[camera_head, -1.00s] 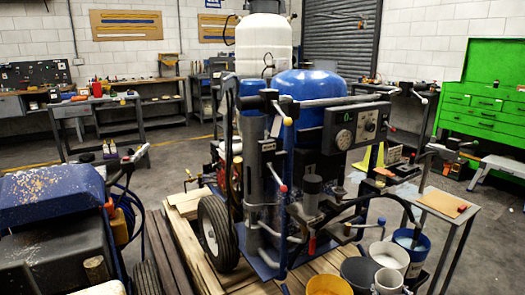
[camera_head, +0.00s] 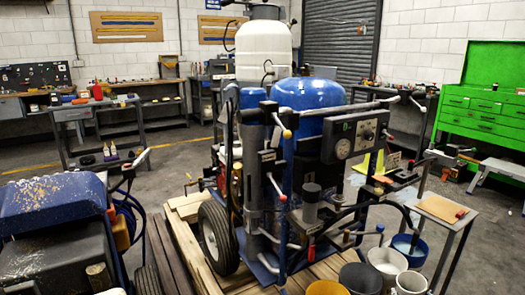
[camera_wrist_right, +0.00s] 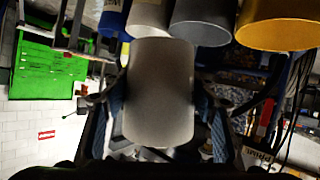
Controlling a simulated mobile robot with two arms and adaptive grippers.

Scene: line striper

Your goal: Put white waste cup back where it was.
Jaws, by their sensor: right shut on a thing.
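The white waste cup (camera_head: 411,281) is at the bottom right of the head view, in front of the row of buckets. My right gripper (camera_head: 411,288) is at the lower edge there, mostly cut off or hidden by the cup. In the right wrist view the cup (camera_wrist_right: 158,75) looks pale grey. My right gripper's fingers (camera_wrist_right: 160,112) are on both sides of it, shut on it. My left gripper is not in view.
Beside the cup stand a blue bucket (camera_head: 404,254), a white bucket (camera_head: 388,266), a dark grey bucket (camera_head: 360,278) and a yellow bucket (camera_head: 328,287). A small metal table (camera_head: 441,208) stands behind them. The blue striper machine (camera_head: 318,93) fills the middle.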

